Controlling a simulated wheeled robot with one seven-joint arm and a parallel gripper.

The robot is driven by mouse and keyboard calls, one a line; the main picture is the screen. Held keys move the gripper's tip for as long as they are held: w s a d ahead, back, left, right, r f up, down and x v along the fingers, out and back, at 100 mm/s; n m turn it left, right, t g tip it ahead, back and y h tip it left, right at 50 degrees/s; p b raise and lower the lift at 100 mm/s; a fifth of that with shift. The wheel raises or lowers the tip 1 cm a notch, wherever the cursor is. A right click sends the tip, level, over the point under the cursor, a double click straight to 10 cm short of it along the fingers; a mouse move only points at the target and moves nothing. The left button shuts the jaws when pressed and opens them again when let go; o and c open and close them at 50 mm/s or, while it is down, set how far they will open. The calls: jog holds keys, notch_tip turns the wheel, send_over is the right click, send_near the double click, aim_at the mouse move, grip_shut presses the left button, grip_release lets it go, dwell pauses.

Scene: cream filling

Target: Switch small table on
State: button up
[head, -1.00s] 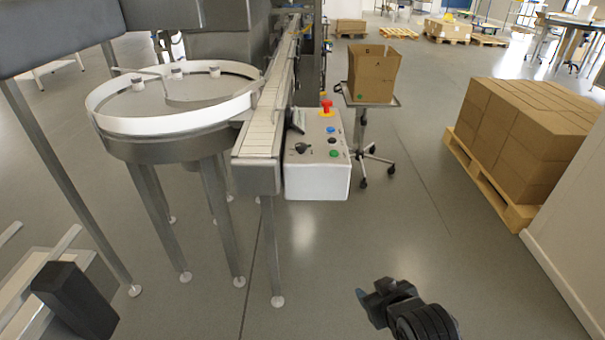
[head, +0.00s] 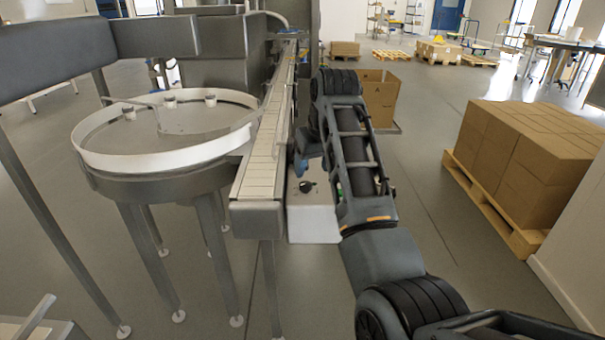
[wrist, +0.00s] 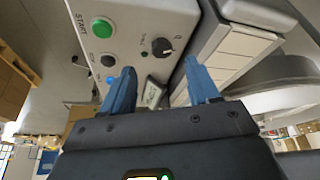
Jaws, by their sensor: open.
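The small round table (head: 83,148) with a white rim stands at the left in the head view, with several small jars on it. The wrist view also shows a green START button (wrist: 102,27), a black button (wrist: 103,59) and a blue button (wrist: 111,80). My gripper (wrist: 160,80) is open and empty, its blue fingers pointing at the box, apart from the knob.
The conveyor (head: 256,180) runs along the box's left side. A cardboard box (head: 384,97) on a stand is behind my arm. Stacked cartons (head: 530,150) sit on a pallet at right. The floor between is clear.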

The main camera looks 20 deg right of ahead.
aim_at(305, 184)
jog(key=x, duration=0.7)
jog(key=shift+w+a, duration=0.1)
jog(key=shift+w, duration=0.3)
jog(key=c, duration=1)
